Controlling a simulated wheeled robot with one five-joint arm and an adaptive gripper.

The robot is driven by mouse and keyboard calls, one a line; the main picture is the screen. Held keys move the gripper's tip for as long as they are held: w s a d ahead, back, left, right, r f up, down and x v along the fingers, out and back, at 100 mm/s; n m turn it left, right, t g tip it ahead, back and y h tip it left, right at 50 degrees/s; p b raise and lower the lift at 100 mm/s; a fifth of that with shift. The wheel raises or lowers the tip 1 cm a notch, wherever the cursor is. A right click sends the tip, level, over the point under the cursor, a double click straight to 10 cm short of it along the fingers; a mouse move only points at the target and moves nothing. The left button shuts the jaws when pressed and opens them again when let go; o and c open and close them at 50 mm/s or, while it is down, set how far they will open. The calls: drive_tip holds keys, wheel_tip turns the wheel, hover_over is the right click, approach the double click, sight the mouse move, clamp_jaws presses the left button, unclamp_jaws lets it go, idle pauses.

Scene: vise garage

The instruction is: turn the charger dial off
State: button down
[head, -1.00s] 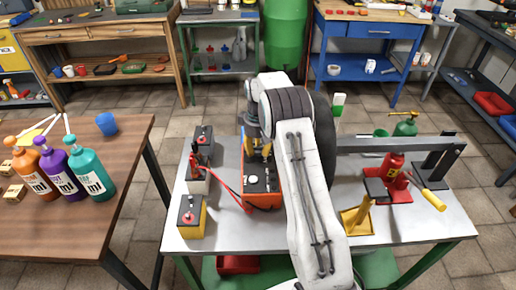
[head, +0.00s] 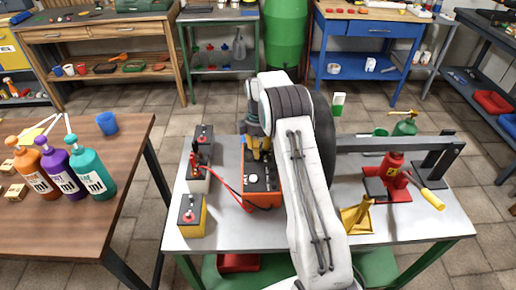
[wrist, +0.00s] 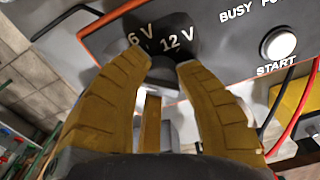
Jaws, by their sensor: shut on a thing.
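The charger (head: 262,196) is an orange box with a dark top panel, standing on the grey bench left of my arm. My gripper (head: 257,153), with yellow fingers, is over the far end of its panel. In the wrist view, the charger panel (wrist: 225,62) shows "6 V" and "12 V" markings, and a white START button to the right. My gripper (wrist: 165,62) is shut on the charger dial, between those markings and my fingers. The fingertips mostly hide the dial, so its pointer setting cannot be read.
Batteries (head: 192,215) stand left of the charger, with a red cable (head: 228,187) running to it. A red bottle jack (head: 393,168) and a yellow stand (head: 355,216) are on the bench's right. Bottles (head: 92,172) stand on the wooden table (head: 125,150) at left.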

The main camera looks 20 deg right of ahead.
drive_tip(key=shift+s+f+n, duration=0.15)
drive_tip(key=shift+f+n, duration=0.05)
drive_tip(key=shift+n, duration=0.6)
drive_tip(key=c, duration=0.8)
unclamp_jaws()
drive_tip(key=shift+r, duration=0.1)
drive_tip(key=shift+c, duration=0.2)
drive_tip(key=shift+r, duration=0.1)
wheel_tip(320, 180, up, 12)
